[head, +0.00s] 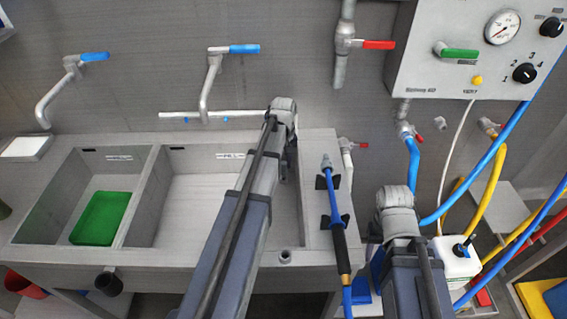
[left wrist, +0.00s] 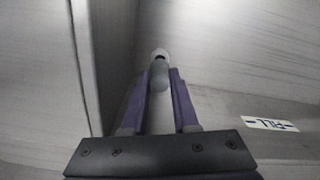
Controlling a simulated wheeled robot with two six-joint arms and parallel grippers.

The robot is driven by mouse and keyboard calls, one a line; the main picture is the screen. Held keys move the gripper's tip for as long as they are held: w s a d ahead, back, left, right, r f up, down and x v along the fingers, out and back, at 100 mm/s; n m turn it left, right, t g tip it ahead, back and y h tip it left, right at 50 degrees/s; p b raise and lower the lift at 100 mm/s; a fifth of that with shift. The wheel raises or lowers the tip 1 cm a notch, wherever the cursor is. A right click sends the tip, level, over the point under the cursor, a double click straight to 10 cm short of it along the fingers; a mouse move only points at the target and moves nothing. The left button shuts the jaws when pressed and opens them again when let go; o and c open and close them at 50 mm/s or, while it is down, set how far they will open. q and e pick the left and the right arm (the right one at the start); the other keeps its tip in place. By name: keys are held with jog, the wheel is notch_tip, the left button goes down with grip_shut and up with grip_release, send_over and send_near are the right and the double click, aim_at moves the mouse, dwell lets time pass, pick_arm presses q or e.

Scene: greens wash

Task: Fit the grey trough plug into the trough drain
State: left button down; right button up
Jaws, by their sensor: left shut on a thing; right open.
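My left gripper (left wrist: 160,82) shows in the left wrist view with purple fingers shut on the grey trough plug (left wrist: 159,74). The plug is a small rounded grey piece with a paler end, and it sticks out past the fingertips. In the head view my left arm reaches over the right basin of the trough (head: 185,205), and its own links hide the gripper and plug. The trough drain cannot be made out in either view. My right arm shows at the lower right of the head view, but its gripper fingers are hidden.
A green block (head: 101,218) lies in the left basin. A FILL label (left wrist: 270,123) marks the basin wall. A blue-hosed spray wand (head: 335,215) rests at the trough's right. A small round fitting (head: 285,256) sits on the front rim. Taps line the wall.

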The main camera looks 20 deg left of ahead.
aim_at(284, 162)
pick_arm(q)
jog(key=shift+f+b, duration=1.5)
jog(key=c, duration=0.6)
grip_release()
jog(key=shift+r, duration=0.1)
notch_tip(284, 162, up, 8)
jog(key=p, duration=0.8)
